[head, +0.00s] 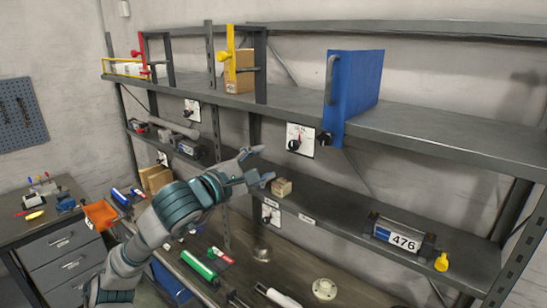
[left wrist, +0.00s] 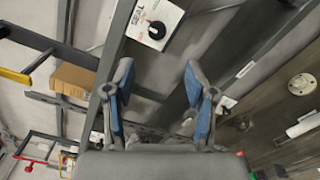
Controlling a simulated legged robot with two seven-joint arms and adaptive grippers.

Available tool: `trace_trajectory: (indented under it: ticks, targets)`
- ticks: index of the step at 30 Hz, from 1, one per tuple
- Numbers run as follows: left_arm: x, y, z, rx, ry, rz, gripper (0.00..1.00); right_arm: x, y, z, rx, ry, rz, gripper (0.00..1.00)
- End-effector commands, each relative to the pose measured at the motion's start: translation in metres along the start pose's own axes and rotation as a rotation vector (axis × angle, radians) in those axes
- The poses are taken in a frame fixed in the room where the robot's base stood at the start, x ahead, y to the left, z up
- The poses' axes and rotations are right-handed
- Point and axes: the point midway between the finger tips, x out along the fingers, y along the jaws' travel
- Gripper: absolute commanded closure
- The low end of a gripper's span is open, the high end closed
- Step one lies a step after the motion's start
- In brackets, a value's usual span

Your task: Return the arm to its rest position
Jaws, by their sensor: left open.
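My left arm (head: 150,235) comes in from the lower left in the head view. Its gripper (head: 258,167) is open and empty, in front of the middle shelf's edge. In the left wrist view the open gripper (left wrist: 158,80) shows two blue-padded fingers with nothing between them. My right gripper is not in view.
A shelf rack (head: 440,140) fills the middle and right, with a blue panel (head: 355,90) on its upper shelf. A drawer cabinet (head: 60,245) stands at left. A workbench surface (head: 290,265) lies below.

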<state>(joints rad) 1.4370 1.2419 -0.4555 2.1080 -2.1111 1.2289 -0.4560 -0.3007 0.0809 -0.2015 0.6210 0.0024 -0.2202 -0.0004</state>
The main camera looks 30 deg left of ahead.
Motion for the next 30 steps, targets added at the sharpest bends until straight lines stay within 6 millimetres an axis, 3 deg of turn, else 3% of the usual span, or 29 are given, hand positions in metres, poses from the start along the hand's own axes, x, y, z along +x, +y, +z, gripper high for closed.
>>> trace_trajectory:
  ticks: [5, 21, 23, 26, 30]
  targets:
    - [-0.008, -0.001, 0.0, 0.002, 0.001, 0.0, 0.45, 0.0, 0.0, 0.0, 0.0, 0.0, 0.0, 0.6]
    - [-0.005, -0.006, 0.004, -0.005, -0.018, -0.013, 0.45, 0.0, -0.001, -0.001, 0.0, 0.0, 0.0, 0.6]
    - [0.002, -0.018, 0.013, -0.019, -0.058, -0.043, 0.45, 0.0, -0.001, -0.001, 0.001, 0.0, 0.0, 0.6]
    - [0.017, -0.059, 0.042, -0.085, -0.195, -0.143, 0.45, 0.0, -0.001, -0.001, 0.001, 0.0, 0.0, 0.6]
    - [0.024, -0.148, 0.11, -0.358, -0.531, -0.385, 0.45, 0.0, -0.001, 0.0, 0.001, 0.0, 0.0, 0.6]
